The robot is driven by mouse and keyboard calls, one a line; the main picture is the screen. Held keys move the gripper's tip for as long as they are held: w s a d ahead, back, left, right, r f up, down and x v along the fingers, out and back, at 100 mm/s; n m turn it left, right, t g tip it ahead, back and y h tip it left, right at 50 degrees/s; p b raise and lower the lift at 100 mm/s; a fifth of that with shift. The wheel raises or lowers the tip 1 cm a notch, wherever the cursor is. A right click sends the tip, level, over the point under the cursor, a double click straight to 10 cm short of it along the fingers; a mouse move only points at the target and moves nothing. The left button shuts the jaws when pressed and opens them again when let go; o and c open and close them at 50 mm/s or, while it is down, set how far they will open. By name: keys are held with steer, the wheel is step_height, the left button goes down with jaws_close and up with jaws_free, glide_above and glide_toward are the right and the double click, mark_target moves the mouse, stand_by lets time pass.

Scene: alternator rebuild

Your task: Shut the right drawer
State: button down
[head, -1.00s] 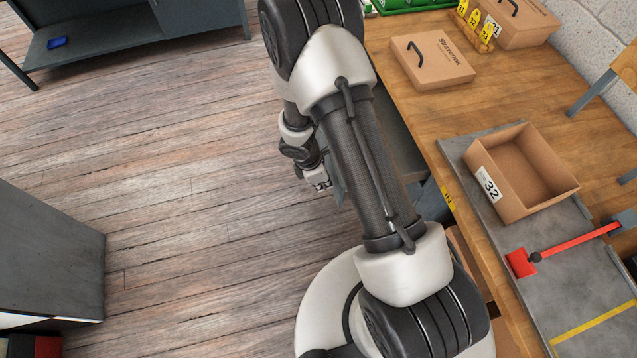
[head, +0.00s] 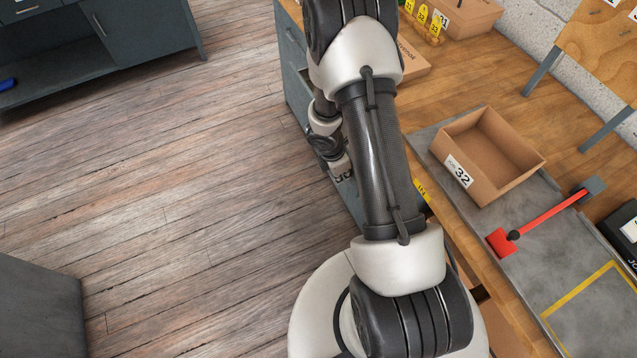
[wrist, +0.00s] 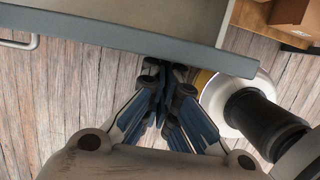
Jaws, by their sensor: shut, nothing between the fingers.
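The right drawer (wrist: 130,32) shows at the top of the wrist view. I see its blue-grey front edge and part of its pale inside, so it stands at least partly open. My gripper (wrist: 165,92) is shut and empty, with its fingertips close to the drawer front. I cannot tell whether they touch it. In the head view my gripper (head: 343,177) is low beside the bench, and my arm hides most of the drawer area.
A metal handle (wrist: 20,42) shows at the wrist view's left edge. The wooden bench (head: 440,90) carries an open box (head: 470,175) marked 32 and a red-handled tool (head: 545,222). A dark cabinet (head: 130,35) stands across the floor. The wooden floor (head: 190,190) between is clear.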

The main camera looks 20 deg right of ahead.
steer(key=d+p, duration=0.3)
steer(key=d, duration=0.6)
steer(key=shift+d, duration=0.4)
